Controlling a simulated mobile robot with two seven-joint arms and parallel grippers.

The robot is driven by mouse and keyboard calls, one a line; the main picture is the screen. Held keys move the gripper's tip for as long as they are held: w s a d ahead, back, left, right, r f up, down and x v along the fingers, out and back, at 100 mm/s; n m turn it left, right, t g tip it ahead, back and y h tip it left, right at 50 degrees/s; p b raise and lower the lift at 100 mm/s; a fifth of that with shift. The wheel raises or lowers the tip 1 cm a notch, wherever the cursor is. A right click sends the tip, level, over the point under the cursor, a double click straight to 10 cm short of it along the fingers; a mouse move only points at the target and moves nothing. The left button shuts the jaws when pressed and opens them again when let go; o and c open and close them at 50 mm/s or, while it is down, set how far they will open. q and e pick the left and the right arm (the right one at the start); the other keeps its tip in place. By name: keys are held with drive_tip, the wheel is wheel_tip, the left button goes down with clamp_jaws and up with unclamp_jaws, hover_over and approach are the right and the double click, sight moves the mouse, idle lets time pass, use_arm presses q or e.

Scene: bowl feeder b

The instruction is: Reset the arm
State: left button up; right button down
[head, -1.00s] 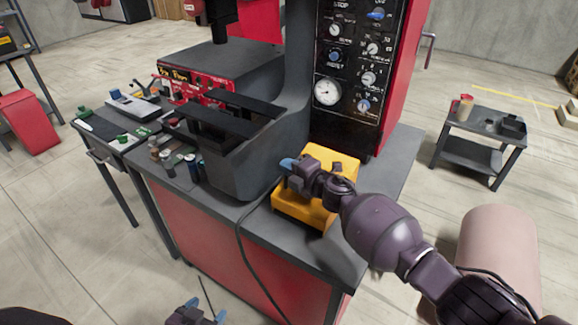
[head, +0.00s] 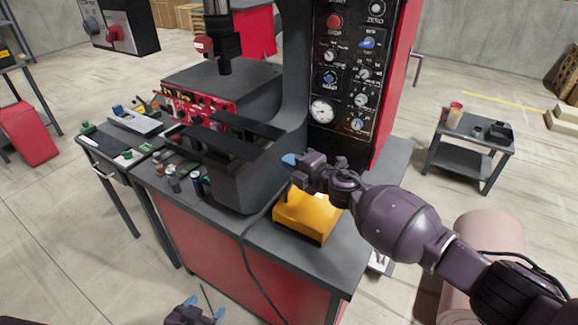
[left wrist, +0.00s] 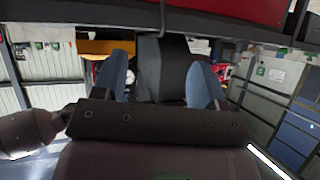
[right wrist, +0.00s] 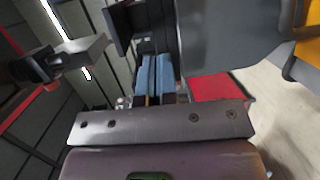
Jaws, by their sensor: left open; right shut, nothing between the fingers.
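My right gripper (head: 291,161) is shut and empty in the head view. It hangs above the yellow box (head: 305,214) on the bench, with a visible gap between them. Its blue fingers sit together in the right wrist view (right wrist: 154,78). My left gripper (head: 203,312) is low at the bottom edge of the head view, in front of the bench. In the left wrist view its two blue fingers (left wrist: 158,80) are spread apart with nothing held between them.
The grey-topped machine bench (head: 262,232) carries a dark chute (head: 232,180) and a tall control panel (head: 347,70). A black cable hangs down its front. Small containers (head: 186,182) stand left of the chute. A small cart (head: 468,152) stands at the right on open floor.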

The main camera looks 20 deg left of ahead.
use_arm(q)
drive_tip(key=shift+s+a+p, duration=0.1)
drive_tip(key=shift+s+p, duration=0.35)
drive_tip(key=shift+s, duration=0.1)
use_arm(e)
drive_tip(key=shift+s+d+r, duration=0.1)
drive_tip(key=shift+s+r, duration=0.2)
drive_tip(key=shift+r, duration=0.55)
drive_tip(key=shift+s+d+r, duration=0.1)
drive_tip(key=shift+s+r, duration=0.2)
drive_tip(key=shift+r, duration=0.55)
drive_tip(key=shift+w, duration=0.1)
